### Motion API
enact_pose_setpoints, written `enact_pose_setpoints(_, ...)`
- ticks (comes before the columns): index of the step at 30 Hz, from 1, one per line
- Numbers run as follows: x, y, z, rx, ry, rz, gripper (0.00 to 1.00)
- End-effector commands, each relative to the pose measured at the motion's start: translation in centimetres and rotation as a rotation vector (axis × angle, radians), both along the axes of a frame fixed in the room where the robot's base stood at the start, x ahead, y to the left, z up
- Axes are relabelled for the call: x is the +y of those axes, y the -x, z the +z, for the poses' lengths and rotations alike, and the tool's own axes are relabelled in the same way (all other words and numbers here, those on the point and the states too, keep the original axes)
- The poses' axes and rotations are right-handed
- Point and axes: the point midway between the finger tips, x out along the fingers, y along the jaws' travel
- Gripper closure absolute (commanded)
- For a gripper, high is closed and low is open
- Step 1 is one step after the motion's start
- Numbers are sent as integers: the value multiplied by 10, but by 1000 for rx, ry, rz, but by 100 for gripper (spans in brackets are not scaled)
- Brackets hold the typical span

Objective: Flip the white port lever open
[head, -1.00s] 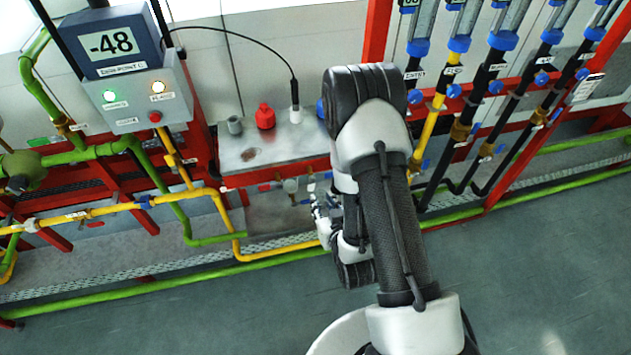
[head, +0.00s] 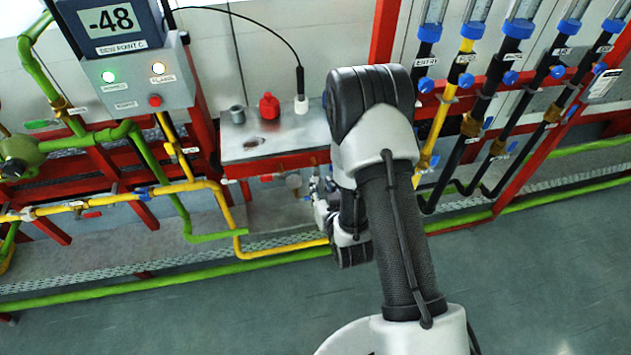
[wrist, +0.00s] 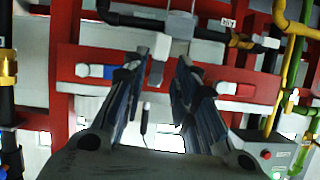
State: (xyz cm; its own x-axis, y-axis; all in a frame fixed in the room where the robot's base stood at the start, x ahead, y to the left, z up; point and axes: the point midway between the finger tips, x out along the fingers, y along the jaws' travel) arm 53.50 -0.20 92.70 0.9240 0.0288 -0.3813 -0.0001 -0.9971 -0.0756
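The white port lever (wrist: 156,74) shows in the wrist view as a small pale block in front of a red rail. It appears between my gripper's two fingers, nearer the left fingertip; I cannot tell whether they touch. My gripper (wrist: 168,62) is open, with a clear gap between its dark fingers. A pale grey fitting (wrist: 179,27) lies beyond the fingertips. In the head view my gripper (head: 322,208) is low in front of the metal shelf, partly hidden by my arm, and the white lever cannot be made out there.
A blue-ended lever (wrist: 98,71) and a red-ended one (wrist: 224,88) sit on either side along the rail. Above, the metal shelf (head: 235,150) holds a red bottle (head: 269,107) and a grey cup (head: 238,115). Yellow pipe (head: 228,212) runs left of my gripper.

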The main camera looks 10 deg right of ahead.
Motion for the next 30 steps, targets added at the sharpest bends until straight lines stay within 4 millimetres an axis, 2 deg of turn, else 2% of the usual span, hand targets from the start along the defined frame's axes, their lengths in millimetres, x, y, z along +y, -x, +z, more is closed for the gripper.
enact_pose_setpoints(1,1,-11,-5,-3,0,1,73)
enact_pose_setpoints(6,2,-42,-18,-2,1,0,73)
enact_pose_setpoints(12,2,-64,-27,-1,1,0,73)
enact_pose_setpoints(24,2,-70,-29,1,0,0,73)
enact_pose_setpoints(30,2,-70,-29,1,0,0,87)
